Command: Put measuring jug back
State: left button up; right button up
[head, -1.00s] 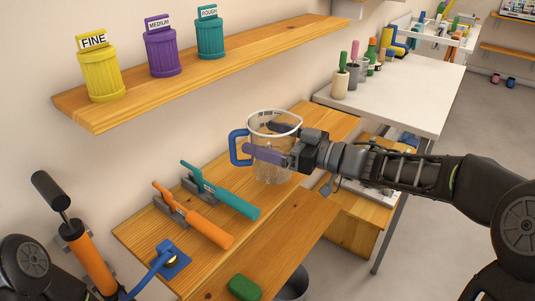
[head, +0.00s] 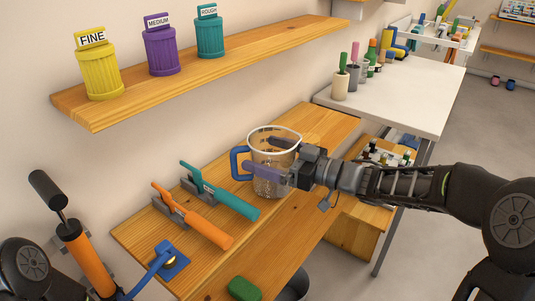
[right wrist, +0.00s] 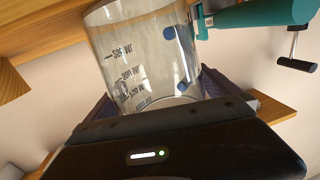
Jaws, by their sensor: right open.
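The clear measuring jug (head: 272,182) with its blue handle (head: 239,163) appears to stand upright on the wooden bench, right of the teal-handled tool. My right gripper (head: 268,156) is open, with one purple finger on each side of the jug. The near finger crosses in front of the glass; the far one shows behind it. Whether the fingers still touch the glass cannot be told. My left gripper is out of view.
Teal (head: 232,201) and orange (head: 206,228) handled tools lie left of the jug. An orange pump (head: 88,258) stands lower left. A green block (head: 244,288) lies at the front. A shelf (head: 255,55) with labelled bins hangs above. Bare bench (head: 310,125) lies behind the jug.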

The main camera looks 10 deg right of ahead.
jog(key=v, duration=1.2)
jog(key=shift+r, duration=0.15)
